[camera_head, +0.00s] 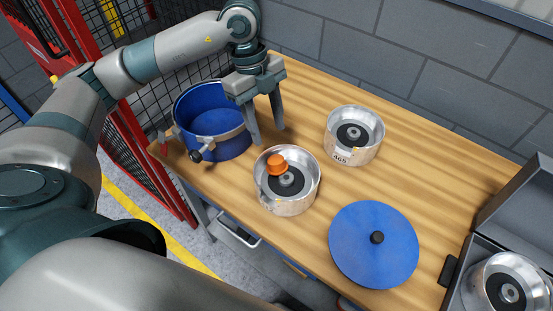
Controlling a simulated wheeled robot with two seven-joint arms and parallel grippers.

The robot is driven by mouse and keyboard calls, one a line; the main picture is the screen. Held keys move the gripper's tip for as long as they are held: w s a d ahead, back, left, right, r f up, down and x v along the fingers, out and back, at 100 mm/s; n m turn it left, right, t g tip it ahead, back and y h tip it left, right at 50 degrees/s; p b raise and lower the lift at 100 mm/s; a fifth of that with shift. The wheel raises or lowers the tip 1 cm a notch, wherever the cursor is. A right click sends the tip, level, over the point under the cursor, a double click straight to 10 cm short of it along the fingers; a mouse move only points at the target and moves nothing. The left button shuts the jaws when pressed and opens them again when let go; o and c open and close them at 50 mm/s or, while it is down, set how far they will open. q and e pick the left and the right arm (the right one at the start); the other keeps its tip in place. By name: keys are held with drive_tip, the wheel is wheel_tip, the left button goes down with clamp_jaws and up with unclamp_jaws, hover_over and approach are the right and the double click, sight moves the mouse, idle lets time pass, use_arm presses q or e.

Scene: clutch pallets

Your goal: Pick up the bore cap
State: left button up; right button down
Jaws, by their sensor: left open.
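The bore cap appears to be the small orange piece (277,164) on the nearer metal clutch housing (287,198). It sits toward the back left of that housing's open top, beside the dark hub. My left gripper (267,136) points down just behind the orange cap, between the blue pot and the housings. Its two fingers are apart with nothing between them. I cannot tell how far above the table the fingertips are. My right gripper is not in view.
A blue pot with a metal clamp band (215,130) stands left of the gripper. A second metal housing (354,137) stands behind right. A blue lid with a black knob (374,245) lies front right. An open grey case (520,200) holds another housing at far right.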

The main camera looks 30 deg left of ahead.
sight(276, 160)
use_arm(q)
drive_tip(key=p+x, duration=0.1)
drive_tip(key=x, duration=0.2)
drive_tip(key=shift+d+f, duration=0.1)
drive_tip(key=shift+f, duration=0.3)
drive_tip(key=shift+d+f, duration=0.1)
drive_tip(key=shift+f, duration=0.3)
drive_tip(key=shift+d+f+p, duration=0.1)
drive_tip(key=shift+f+p, duration=0.3)
drive_tip(key=shift+p, duration=0.2)
drive_tip(key=p+x, duration=0.2)
drive_tip(key=x, duration=0.2)
drive_tip(key=shift+f, duration=0.25)
drive_tip(key=shift+c, duration=0.7)
drive_tip(key=c, duration=0.8)
drive_tip(key=shift+r, duration=0.15)
